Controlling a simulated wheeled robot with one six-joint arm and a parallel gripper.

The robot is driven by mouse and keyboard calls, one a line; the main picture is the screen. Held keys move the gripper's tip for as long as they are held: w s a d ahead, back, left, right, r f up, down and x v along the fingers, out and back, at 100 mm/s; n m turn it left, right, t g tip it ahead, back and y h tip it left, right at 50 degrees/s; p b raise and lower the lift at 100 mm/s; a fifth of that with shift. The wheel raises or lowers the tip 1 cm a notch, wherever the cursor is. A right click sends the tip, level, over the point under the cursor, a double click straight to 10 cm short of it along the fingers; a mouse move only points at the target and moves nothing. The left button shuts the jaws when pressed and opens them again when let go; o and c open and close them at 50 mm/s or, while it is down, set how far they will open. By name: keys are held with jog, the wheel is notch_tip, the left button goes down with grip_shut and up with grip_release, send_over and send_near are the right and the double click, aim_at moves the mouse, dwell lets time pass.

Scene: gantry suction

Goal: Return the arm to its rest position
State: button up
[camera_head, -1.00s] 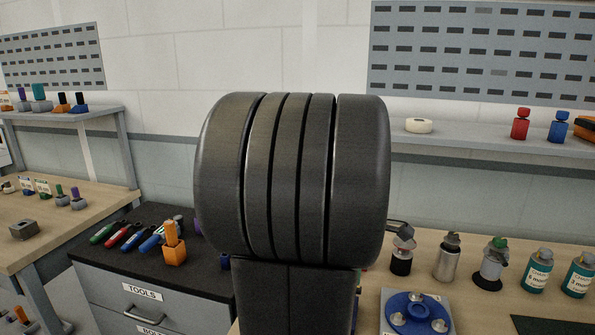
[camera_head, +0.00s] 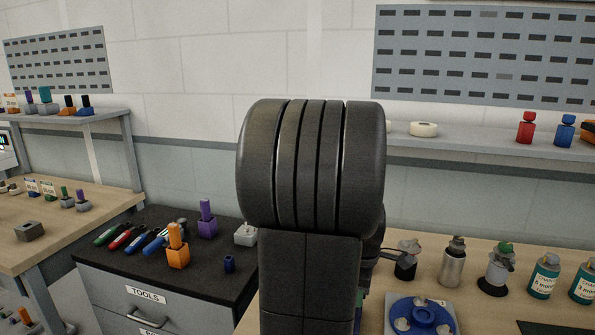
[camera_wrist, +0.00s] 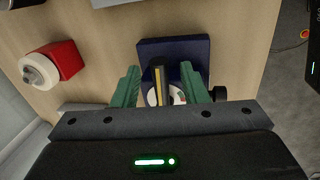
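My arm fills the middle of the head view as a dark ribbed joint above a dark link. My gripper (camera_wrist: 160,72) shows in the wrist view as two green fingers, spread apart. A narrow dark and yellow upright piece (camera_wrist: 159,75) and part of a white disc (camera_wrist: 178,95) show between the fingers, with gaps at the sides. A dark blue block (camera_wrist: 190,48) is behind them on the wooden bench. I cannot tell how far these are from the fingers. The gripper is hidden in the head view.
A black-topped tool cabinet (camera_head: 153,290) holds markers, an orange holder (camera_head: 177,250) and a purple holder (camera_head: 207,223). Bottles and a blue round fixture (camera_head: 420,316) stand on the right bench. A red block (camera_wrist: 66,59) with a white roll lies left in the wrist view.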

notch_tip(320, 180, up, 13)
jog(key=s, duration=0.2)
jog(key=f, duration=0.4)
jog(key=w+f, duration=0.1)
jog(key=f, duration=0.4)
jog(key=w+f, duration=0.1)
jog(key=f, duration=0.3)
jog(key=shift+f, duration=0.35)
jog(key=shift+m, duration=0.3)
jog(key=shift+s+a+r+m+b, duration=0.1)
jog(key=shift+s+a+m+b, duration=0.15)
jog(key=shift+s+m+b, duration=0.35)
jog(key=shift+w, duration=0.15)
jog(key=shift+r, duration=0.1)
